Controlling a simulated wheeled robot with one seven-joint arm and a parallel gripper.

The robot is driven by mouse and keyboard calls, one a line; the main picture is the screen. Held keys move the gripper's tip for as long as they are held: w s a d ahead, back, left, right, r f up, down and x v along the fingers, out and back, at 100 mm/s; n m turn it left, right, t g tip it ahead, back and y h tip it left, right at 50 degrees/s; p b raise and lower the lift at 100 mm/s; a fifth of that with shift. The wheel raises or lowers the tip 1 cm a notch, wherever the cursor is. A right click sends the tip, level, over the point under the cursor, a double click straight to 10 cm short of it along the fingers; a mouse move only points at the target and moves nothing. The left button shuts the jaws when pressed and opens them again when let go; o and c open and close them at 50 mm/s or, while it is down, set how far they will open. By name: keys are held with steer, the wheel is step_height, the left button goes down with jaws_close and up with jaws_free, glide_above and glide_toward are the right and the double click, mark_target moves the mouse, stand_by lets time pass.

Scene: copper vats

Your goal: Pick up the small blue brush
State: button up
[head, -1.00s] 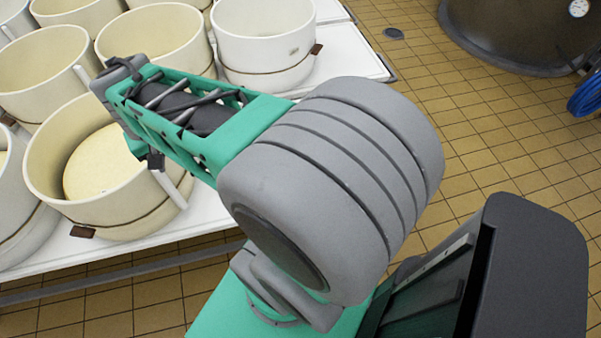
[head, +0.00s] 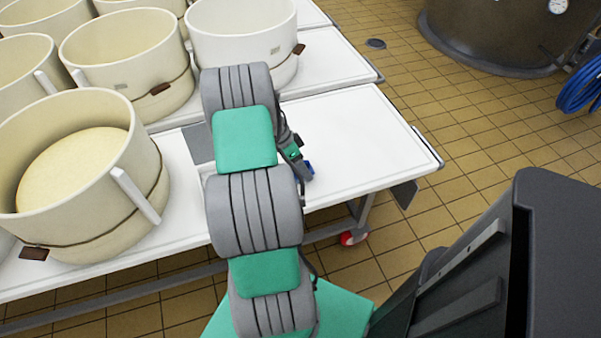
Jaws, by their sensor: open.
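A small blue thing (head: 308,168), likely the small blue brush, lies on the white table top just right of my arm. Only a bit of it shows; the rest is hidden behind the end of my arm. My gripper (head: 297,160) is seen from above and behind, pointing down over the table beside the blue thing. It is open, but its fingers are mostly hidden by my arm. I cannot tell whether it touches the blue thing.
Cream cheese moulds (head: 75,165) crowd the left of the white table (head: 365,135). Its right end is clear. A copper vat (head: 490,35) and a blue hose (head: 580,88) stand beyond the tiled floor.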

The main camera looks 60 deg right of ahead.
steer(key=shift+s+d+f, duration=0.1)
steer(key=shift+s+f, duration=0.05)
steer(key=shift+f, duration=0.15)
steer(key=c, duration=1.2)
